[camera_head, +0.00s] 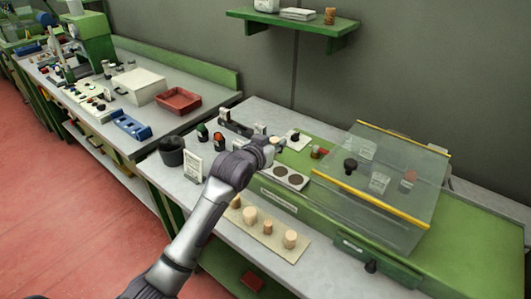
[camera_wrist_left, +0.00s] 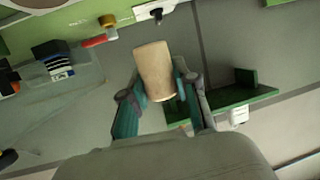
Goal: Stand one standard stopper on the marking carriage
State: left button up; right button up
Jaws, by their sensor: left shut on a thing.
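My left gripper (camera_head: 270,147) is above the bench, near the left end of the green machine. In the left wrist view it is shut on a light tan cork stopper (camera_wrist_left: 153,69), held between the two fingers. The stopper is mostly hidden in the head view. Several other stoppers (camera_head: 250,214) stand on a tan board (camera_head: 276,238) at the bench's front. A pale plate with two dark discs (camera_head: 288,176) lies just right of and below the gripper. I cannot tell which part is the marking carriage. My right gripper is not in view.
A clear cover with yellow edges (camera_head: 385,185) spans the green machine (camera_head: 480,235) to the right. A black cup (camera_head: 172,151) and a white sign card (camera_head: 193,166) stand left of the arm. A red tray (camera_head: 178,101) sits on the far bench. A wall shelf (camera_head: 290,21) hangs behind.

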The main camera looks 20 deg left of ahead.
pick_arm(q)
jog(key=w+a+f, duration=0.2)
jog(key=a, duration=0.1)
jog(key=shift+f, duration=0.35)
notch_tip(320, 180, down, 2)
jog(key=shift+s+a+f+p, duration=0.1)
jog(key=shift+f+p, duration=0.15)
jog(key=shift+p, duration=0.3)
jog(key=shift+f, duration=0.75)
jog(key=o, duration=0.7)
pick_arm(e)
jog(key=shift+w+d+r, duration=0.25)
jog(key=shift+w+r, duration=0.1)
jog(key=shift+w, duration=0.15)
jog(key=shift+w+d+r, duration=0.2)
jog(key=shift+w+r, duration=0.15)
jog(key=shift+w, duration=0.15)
pick_arm(q)
jog(key=shift+o, duration=0.2)
